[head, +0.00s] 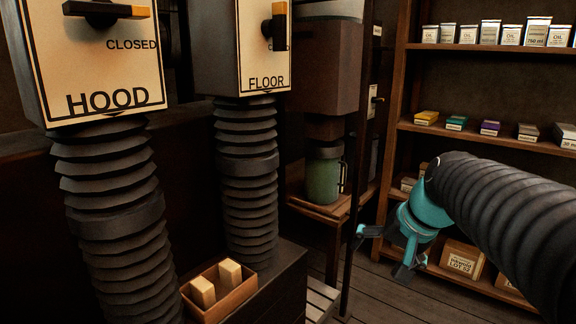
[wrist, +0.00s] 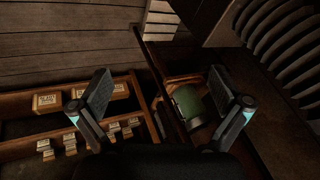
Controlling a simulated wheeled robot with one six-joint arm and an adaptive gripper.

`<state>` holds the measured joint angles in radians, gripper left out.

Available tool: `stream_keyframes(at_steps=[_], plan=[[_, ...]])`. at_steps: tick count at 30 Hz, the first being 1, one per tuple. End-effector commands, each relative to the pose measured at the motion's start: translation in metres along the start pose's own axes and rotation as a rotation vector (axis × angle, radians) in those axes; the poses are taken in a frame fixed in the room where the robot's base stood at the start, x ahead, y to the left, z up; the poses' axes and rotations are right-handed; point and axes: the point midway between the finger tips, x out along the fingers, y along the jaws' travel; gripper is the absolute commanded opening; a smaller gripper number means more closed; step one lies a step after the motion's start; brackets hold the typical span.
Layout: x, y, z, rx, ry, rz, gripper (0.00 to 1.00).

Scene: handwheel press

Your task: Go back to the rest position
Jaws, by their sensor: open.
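My gripper (head: 389,254) is teal and dark grey and hangs in the air at the right in the head view, in front of the shelf unit. Its two fingers are spread apart with nothing between them. In the wrist view my gripper (wrist: 167,100) also shows wide open. A green canister (wrist: 188,106) appears beyond the fingers there, apart from them. My dark ribbed arm fills the right side of the head view.
A wooden shelf unit (head: 405,50) with oil tins and small boxes stands at the right. The green canister (head: 323,180) sits on a small wooden stand. The HOOD box (head: 98,70) and FLOOR box (head: 262,60) stand left on ribbed hoses. A wooden box (head: 222,297) holds two pale blocks.

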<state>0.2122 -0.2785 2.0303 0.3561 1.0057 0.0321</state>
Motion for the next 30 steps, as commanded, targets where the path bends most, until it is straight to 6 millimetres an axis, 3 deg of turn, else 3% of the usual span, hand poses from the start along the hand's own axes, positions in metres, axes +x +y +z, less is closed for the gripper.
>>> stream_keyframes(at_steps=[1, 6, 12, 15, 26, 30], plan=[[0.004, 0.012, 0.027, -0.059, 0.0, 0.051, 1.0], [0.015, 0.051, 0.1, -0.238, 0.002, 0.188, 1.0], [0.018, 0.073, 0.162, -0.37, 0.01, 0.243, 1.0], [0.012, 0.068, 0.172, -0.396, 0.037, 0.224, 1.0], [0.003, 0.058, 0.174, -0.43, 0.072, 0.2, 1.0], [0.002, 0.058, 0.174, -0.429, 0.072, 0.2, 0.7]])
